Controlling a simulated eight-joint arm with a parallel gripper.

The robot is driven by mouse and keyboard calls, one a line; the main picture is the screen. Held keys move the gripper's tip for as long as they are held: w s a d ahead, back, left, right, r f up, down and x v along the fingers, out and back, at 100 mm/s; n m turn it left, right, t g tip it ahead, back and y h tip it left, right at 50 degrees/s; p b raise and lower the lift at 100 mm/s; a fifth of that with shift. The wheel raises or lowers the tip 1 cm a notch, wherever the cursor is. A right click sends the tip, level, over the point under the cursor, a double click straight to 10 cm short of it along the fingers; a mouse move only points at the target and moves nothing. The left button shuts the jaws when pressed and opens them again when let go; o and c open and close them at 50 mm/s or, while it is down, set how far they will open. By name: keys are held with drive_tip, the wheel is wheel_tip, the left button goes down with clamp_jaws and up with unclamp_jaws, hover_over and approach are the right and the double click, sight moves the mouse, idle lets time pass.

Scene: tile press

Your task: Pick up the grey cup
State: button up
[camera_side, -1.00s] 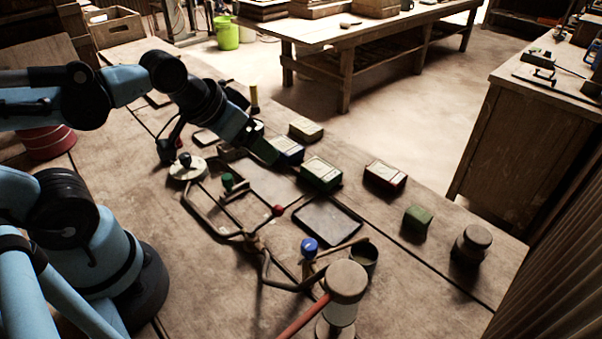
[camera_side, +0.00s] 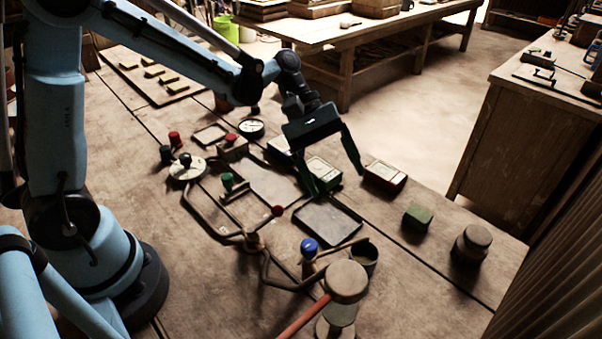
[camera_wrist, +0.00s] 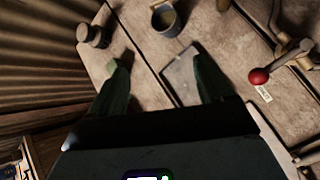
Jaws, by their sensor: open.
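The grey cup (camera_side: 371,250) stands upright on the table in the side view, partly hidden behind a mallet head and near a blue-knobbed lever. It shows near the top of the wrist view (camera_wrist: 167,22), where I see into its open mouth. My gripper (camera_side: 335,181) is open, with its two green fingers spread apart and pointing down. It hangs above the boxes and the dark tray, up and to the left of the cup and clear of it. In the wrist view the fingers (camera_wrist: 163,62) are well apart, with the cup beyond their tips and nothing between them on the cup.
The mallet (camera_side: 346,279) stands close in front of the cup. The blue knob (camera_side: 309,246) and metal levers are to its left. A dark flat tray (camera_side: 328,223) lies behind it. A green block (camera_side: 418,216) and a lidded jar (camera_side: 472,244) stand to the right, with bare table between.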

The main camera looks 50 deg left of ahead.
drive_tip(key=f+g+h, duration=0.1)
drive_tip(key=d+f+n+g+h, duration=0.1)
drive_tip(key=f+n+g+h, duration=0.1)
drive_tip(key=f, duration=0.1)
drive_tip(key=shift+w+d, duration=0.4)
drive_tip(key=shift+s+d+f+n+g+h, duration=0.1)
drive_tip(key=shift+s+f+n+g+h, duration=0.05)
drive_tip(key=shift+f+g, duration=0.2)
drive_tip(key=shift+s+f+n+g+h, duration=0.1)
drive_tip(key=shift+f+n+g+h, duration=0.05)
drive_tip(key=shift+f+g, duration=0.2)
approach(369, 267)
drive_tip(key=d+f, duration=0.1)
drive_tip(key=s+d+f, duration=0.1)
drive_tip(key=shift+d+f, duration=0.15)
drive_tip(key=shift+d, duration=0.15)
drive_tip(key=shift+x, duration=2.75)
drive_tip(key=shift+d, duration=0.1)
drive_tip(key=c, duration=1.2)
drive_tip(key=shift+r, duration=0.25)
